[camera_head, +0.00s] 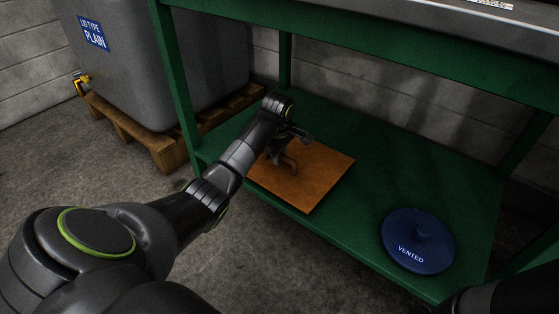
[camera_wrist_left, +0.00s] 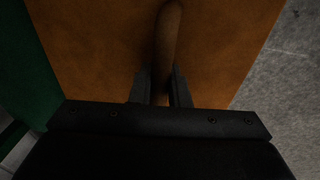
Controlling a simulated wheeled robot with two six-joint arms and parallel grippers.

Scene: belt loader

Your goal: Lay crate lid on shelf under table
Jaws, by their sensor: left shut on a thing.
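The crate lid (camera_head: 325,172) is a flat, square, orange-brown board with a raised curved handle (camera_wrist_left: 168,40). It is at the front left of the green shelf (camera_head: 370,185) under the table, roughly level. Its near edge is close to the shelf's front edge. I cannot tell whether it rests on the shelf or hangs just above. My left gripper (camera_head: 287,152) is shut on the lid's handle; its fingers (camera_wrist_left: 160,88) show on both sides of the handle in the left wrist view. My right gripper is not in view.
A round blue lid marked VENTED (camera_head: 418,240) lies on the shelf at the right. Green table legs (camera_head: 176,80) and the tabletop (camera_head: 430,45) frame the shelf. A grey tank (camera_head: 150,70) stands on a wooden pallet (camera_head: 135,132) at the left. The shelf's back middle is clear.

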